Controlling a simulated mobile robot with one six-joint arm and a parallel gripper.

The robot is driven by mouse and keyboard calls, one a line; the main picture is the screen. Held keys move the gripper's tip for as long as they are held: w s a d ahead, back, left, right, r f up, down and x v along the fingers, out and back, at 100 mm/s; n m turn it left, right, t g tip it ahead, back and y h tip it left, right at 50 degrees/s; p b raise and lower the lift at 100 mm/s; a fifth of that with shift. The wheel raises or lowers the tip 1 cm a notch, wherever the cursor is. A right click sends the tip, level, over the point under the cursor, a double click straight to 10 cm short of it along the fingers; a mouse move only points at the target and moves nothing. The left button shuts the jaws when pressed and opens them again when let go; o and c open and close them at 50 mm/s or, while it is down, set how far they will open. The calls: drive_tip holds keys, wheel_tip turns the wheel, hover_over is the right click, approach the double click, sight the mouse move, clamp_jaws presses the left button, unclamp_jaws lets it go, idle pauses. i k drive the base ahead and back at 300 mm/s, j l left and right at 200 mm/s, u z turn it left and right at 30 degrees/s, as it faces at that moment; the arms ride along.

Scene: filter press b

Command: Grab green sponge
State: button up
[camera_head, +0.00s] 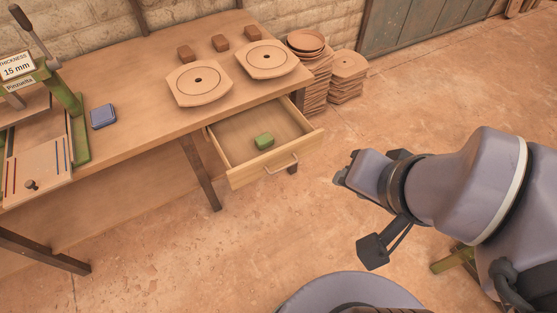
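The green sponge (264,141) lies inside an open wooden drawer (236,177) under the table, near the drawer's front. It looks like a small green block with nothing on top of it. My gripper (345,168) is to the right of the drawer, apart from it and from the sponge. Its fingers are seen from the side and partly hidden by the wrist, so their opening is unclear. Nothing is visible in it.
Stacked round plates (347,72) stand behind the drawer. Floor between drawer and arm is clear.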

sight(265, 140)
drive_tip(key=i+j, duration=0.7)
drive_tip(key=j, duration=0.2)
drive_tip(key=i+j, duration=0.35)
drive_tip(key=j+z, duration=0.05)
drive_tip(key=j, duration=0.05)
